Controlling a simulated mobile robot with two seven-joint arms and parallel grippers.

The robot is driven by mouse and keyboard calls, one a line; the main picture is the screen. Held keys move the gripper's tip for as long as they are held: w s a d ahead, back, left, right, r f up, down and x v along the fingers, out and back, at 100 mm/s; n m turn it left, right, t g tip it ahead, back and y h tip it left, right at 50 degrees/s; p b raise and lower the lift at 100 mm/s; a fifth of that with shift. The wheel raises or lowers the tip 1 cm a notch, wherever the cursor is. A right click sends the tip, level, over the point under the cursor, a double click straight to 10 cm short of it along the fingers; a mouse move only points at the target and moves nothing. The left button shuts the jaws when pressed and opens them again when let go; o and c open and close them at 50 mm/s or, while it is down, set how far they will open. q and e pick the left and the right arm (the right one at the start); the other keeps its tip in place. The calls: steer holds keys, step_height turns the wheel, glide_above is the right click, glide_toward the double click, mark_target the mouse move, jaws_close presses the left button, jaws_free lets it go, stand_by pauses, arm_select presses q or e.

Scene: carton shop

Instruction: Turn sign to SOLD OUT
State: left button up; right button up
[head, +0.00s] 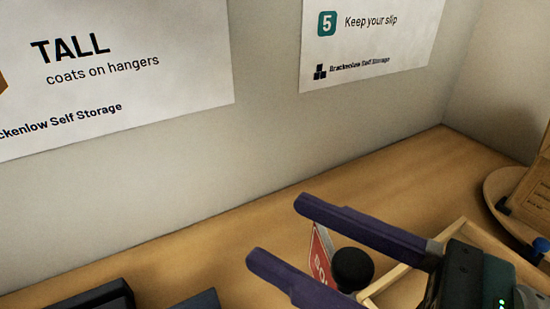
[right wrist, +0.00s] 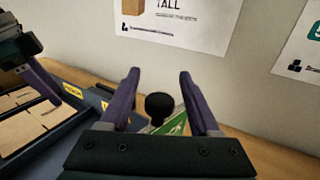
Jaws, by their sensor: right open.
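The sign shows a red face (head: 320,258) with partly hidden white lettering in the head view, and a green face (right wrist: 174,127) in the right wrist view. A round black knob (head: 352,268) is at the sign; it also shows in the right wrist view (right wrist: 159,107). My right gripper (head: 278,230) is open, its two purple fingers on either side of the sign and knob with gaps; the right wrist view shows the same fingers (right wrist: 161,73). A purple finger of my left gripper (right wrist: 38,82) shows at the left of the right wrist view; its opening is unclear.
A shallow wooden tray (head: 457,232) lies beside the sign, partly behind my right gripper. A round wooden dish (head: 492,195) is at the right. Dark boxes (head: 95,297) stand at the bottom left. A wall with posters (head: 120,60) is behind. The bench along the wall is clear.

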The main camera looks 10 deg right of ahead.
jaws_close()
stand_by(0.5)
